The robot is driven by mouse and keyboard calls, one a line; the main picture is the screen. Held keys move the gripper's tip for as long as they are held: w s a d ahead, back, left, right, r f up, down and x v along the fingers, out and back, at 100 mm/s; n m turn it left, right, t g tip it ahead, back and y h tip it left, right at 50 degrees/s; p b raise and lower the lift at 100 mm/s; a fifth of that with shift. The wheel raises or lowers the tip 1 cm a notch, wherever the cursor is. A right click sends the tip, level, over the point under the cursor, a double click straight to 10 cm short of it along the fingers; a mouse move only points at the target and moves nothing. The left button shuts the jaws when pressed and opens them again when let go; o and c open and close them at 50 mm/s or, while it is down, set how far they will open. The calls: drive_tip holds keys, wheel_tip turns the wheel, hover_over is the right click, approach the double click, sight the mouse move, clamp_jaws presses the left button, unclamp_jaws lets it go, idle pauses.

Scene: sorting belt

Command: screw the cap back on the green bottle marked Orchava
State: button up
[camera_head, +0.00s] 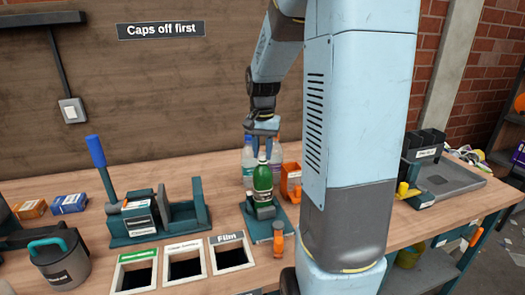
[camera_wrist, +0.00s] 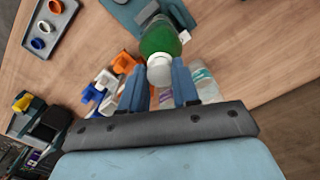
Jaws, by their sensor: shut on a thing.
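The green bottle (camera_head: 262,183) stands upright in a teal holder (camera_head: 262,228) on the bench. Its label is too small to read in full. In the wrist view the bottle (camera_wrist: 160,38) is seen from above, with a white cap (camera_wrist: 160,70) at its mouth. My gripper (camera_head: 262,140) is directly above the bottle, pointing down. In the wrist view its two blue fingers (camera_wrist: 160,82) are on either side of the white cap, shut on it. I cannot tell whether the cap is seated on the threads or only held against the mouth.
Clear bottles (camera_head: 248,152) and an orange bin (camera_head: 291,182) stand behind the green bottle. A teal fixture with a blue lever (camera_head: 96,152) and framed openings, one marked Film (camera_head: 229,238), are to the left. A tray with caps (camera_wrist: 62,22) shows in the wrist view.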

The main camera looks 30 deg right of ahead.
drive_tip(key=m, duration=0.4)
drive_tip(key=shift+m, duration=0.5)
drive_tip(key=m, duration=0.3)
drive_tip(key=shift+m, duration=1.1)
drive_tip(key=shift+m, duration=0.8)
drive_tip(key=m, duration=0.3)
drive_tip(key=shift+f+m, duration=0.1)
drive_tip(key=shift+m, duration=0.2)
